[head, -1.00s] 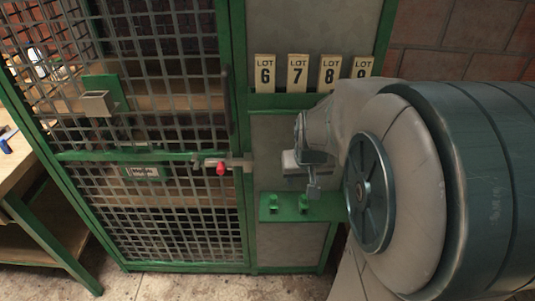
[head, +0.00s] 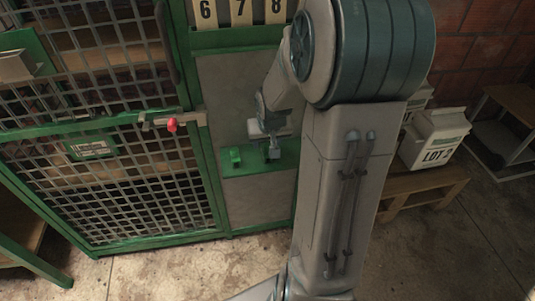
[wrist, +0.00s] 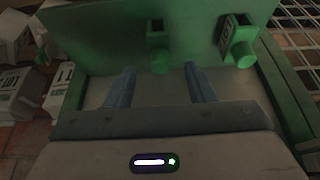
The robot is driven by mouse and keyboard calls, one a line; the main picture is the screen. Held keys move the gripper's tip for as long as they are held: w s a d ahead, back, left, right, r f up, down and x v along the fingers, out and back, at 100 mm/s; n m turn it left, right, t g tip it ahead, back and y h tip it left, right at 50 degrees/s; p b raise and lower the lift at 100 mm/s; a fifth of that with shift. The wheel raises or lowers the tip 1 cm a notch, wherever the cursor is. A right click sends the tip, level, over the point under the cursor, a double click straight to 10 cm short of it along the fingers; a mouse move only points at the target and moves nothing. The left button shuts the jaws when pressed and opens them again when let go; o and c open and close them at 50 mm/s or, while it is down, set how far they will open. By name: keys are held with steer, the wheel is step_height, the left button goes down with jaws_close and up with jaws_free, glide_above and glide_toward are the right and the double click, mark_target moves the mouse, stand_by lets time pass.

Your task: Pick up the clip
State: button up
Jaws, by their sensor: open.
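Two small green pieces stand on a green ledge (head: 288,160) on the cage front; either could be the clip, and I cannot tell which. The left piece (head: 235,156) is clear of my gripper. The other is largely hidden behind my gripper (head: 270,150) in the head view. In the wrist view, one green piece (wrist: 159,58) lies between the fingertips of my open gripper (wrist: 160,70), with no visible grip on it.
The green mesh cage door (head: 125,190) with a red-knobbed latch (head: 171,124) is at left. Number cards (head: 241,12) stand above the ledge. The floor in front is clear.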

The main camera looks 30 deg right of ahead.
mark_target(267, 145)
steer(key=b+x, duration=0.1)
steer(key=x, duration=0.1)
steer(key=b+x, duration=0.1)
steer(key=x, duration=0.1)
steer(key=shift+s+f, duration=0.1)
steer(key=shift+f, duration=0.3)
steer(key=shift+c, duration=0.3)
steer(key=c, duration=1)
steer(key=shift+r, duration=0.15)
